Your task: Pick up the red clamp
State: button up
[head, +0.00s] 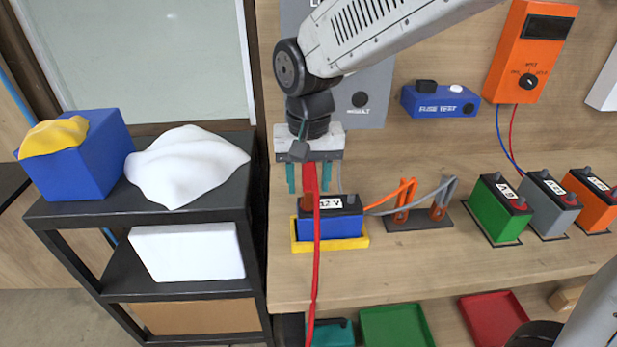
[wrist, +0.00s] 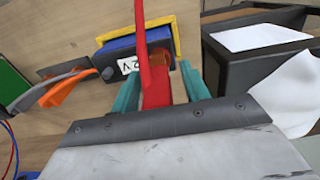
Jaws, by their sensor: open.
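The red clamp (head: 310,184) stands at the left end of the blue 12 V battery (head: 335,227), by its terminal, with a red cable hanging down in front. In the wrist view the red clamp (wrist: 158,92) lies between the two teal fingers of my gripper (wrist: 160,88). My gripper (head: 309,178) points down over the clamp in the head view, open, one finger on each side. A gap shows beside the clamp in the head view; whether either finger touches it I cannot tell. The clamp's top is partly hidden by my gripper.
The battery sits in a yellow tray (head: 361,241). To its right, an orange clamp (head: 404,200) and a grey clamp (head: 440,200) stand on a dark base. Green, grey and orange batteries stand further right. A black shelf (head: 75,208) with a blue box and white cloth is at left.

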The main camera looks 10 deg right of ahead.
grip_shut()
jog(key=shift+r, duration=0.2)
jog(key=shift+r, duration=0.2)
notch_tip(320, 180, up, 3)
jog(key=s+a+r, duration=0.1)
jog(key=s+a, duration=0.8)
jog(key=s, duration=0.4)
jog(key=shift+s, duration=0.2)
jog(key=shift+w+d, duration=0.1)
